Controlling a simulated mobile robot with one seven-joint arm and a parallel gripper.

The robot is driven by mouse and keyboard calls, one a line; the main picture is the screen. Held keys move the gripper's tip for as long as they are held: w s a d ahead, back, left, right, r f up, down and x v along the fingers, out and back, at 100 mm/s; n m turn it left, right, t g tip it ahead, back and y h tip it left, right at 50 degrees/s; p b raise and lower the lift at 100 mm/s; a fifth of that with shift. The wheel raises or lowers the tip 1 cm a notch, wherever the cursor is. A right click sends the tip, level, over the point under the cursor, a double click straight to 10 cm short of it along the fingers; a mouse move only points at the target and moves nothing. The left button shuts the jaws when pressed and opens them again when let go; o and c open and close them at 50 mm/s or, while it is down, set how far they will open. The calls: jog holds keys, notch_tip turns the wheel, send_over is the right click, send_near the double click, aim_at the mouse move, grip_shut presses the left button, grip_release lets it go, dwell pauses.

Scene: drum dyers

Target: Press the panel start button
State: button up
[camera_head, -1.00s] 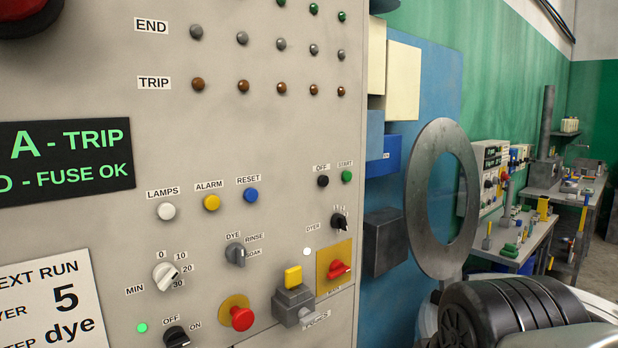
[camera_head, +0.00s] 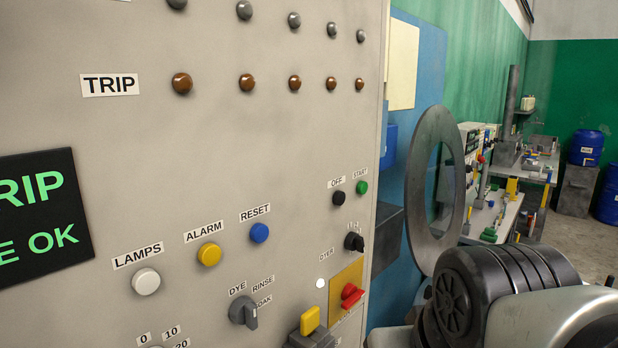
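The green start button (camera_head: 361,187) is at the right side of the grey control panel (camera_head: 190,180), under a small START label. The black OFF button (camera_head: 339,198) sits just left of it. A black rotary selector (camera_head: 354,242) with a DYER label is below them. My gripper is not in view. A ribbed black and grey part of my arm shows at the lower right, in front of and right of the panel.
The panel also bears a white LAMPS button (camera_head: 146,281), a yellow ALARM button (camera_head: 209,254), a blue RESET button (camera_head: 260,232) and a red switch on a yellow plate (camera_head: 344,282). A large grey ring (camera_head: 421,200) stands right of the panel. Benches and blue barrels (camera_head: 585,148) are farther back.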

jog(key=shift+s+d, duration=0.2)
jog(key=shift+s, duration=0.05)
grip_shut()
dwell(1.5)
